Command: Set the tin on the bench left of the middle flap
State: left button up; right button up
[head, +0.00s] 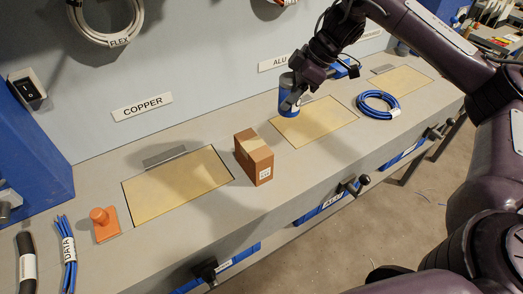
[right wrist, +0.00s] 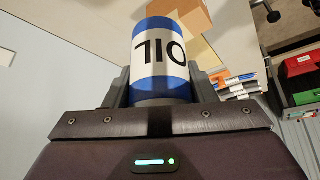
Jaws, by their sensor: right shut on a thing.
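The tin (head: 287,108) is a blue can with a white band; in the right wrist view the tin (right wrist: 160,60) reads OIL. My right gripper (head: 296,92) is shut on it, with a finger on each side in the right wrist view (right wrist: 162,92). The tin looks upright over the back left corner of the middle flap (head: 318,124), a yellow panel in the bench (head: 225,125). I cannot tell whether its base touches the bench. My left gripper is not in view.
A cardboard box (head: 254,158) stands left of the middle flap. The left flap (head: 178,184) lies beyond it, and the right flap (head: 403,86) is farther right. A blue cable coil (head: 377,104) lies right of the middle flap.

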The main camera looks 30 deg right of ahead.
jog(key=shift+d+f+b, duration=0.1)
jog(key=shift+f+b, duration=1.85)
jog(key=shift+f, duration=7.85)
jog(key=o, duration=1.1)
jog(key=v, duration=1.2)
